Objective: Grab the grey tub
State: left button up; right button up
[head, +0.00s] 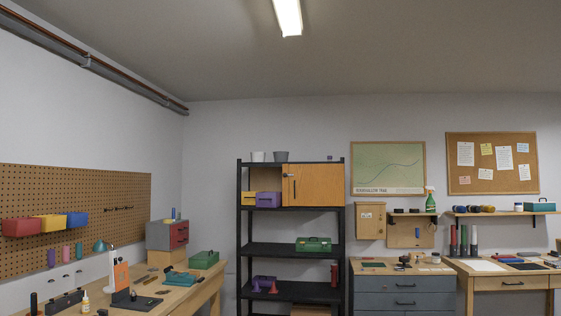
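A grey tub (281,156) stands on the top board of the black shelf unit (293,248) near the middle of the view. A paler, whitish tub (258,157) stands just left of it. Both look upright, and their insides are hidden from this low angle. Neither of my grippers shows in the head view.
A wooden cabinet (314,185) sits under the top board. A workbench (190,298) with tools stands at the left. A grey drawer unit (403,286) and a wooden bench (500,283) stand at the right. The floor is barely visible.

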aim_at(279, 156)
jog(key=i+z, duration=0.1)
jog(key=i, duration=4.4)
jog(key=z, duration=0.15)
